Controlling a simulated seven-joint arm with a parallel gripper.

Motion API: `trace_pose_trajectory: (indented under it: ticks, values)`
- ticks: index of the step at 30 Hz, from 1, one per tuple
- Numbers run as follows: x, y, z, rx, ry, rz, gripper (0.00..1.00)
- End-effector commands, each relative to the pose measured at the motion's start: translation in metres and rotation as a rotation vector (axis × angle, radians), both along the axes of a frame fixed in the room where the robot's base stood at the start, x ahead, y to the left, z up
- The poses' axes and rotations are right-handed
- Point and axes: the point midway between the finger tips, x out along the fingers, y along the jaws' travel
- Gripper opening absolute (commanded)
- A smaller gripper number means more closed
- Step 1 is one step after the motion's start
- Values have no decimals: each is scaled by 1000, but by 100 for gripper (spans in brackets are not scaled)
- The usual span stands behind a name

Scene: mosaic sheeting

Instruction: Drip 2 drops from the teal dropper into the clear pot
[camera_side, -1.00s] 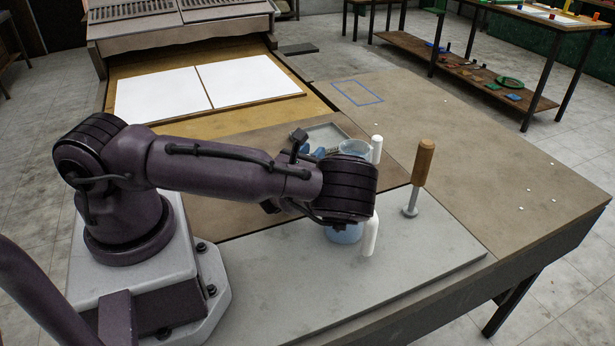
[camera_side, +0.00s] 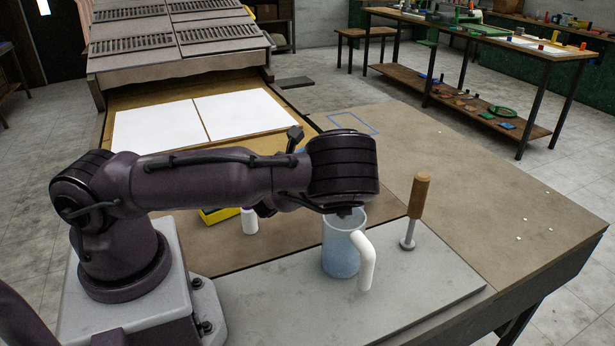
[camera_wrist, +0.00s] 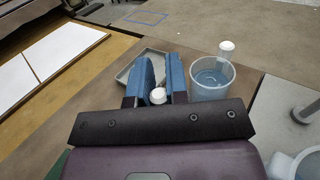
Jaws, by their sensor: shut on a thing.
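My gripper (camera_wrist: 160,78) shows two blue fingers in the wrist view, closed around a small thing. Only its round white top (camera_wrist: 158,96) shows between them; I take it for the dropper, but its teal part and tip are hidden. A clear bluish pot (camera_wrist: 212,78) with a white handle stands just right of the fingers in the wrist view. A second similar pot (camera_wrist: 309,168) is cut off at the lower right. One such pot (camera_side: 341,252) stands on the grey board in the side view, below my wrist. Which is meant is unclear. No drop is visible.
A grey tray (camera_wrist: 125,76) lies behind the fingers. A wooden-handled tool (camera_side: 419,198) stands upright right of the pot. A yellow item (camera_side: 217,215) and a white cylinder (camera_side: 249,222) show under my arm. The right side of the table is mostly clear.

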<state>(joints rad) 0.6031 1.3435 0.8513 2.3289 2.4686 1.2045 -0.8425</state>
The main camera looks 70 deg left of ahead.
Motion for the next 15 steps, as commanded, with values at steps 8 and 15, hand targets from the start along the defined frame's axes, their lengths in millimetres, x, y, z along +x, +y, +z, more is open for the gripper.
trace_pose_trajectory:
  ticks: [8,15]
  values:
    - [13,-5,35,-3,50,-27,0]
    - [63,10,78,-14,117,116,0]
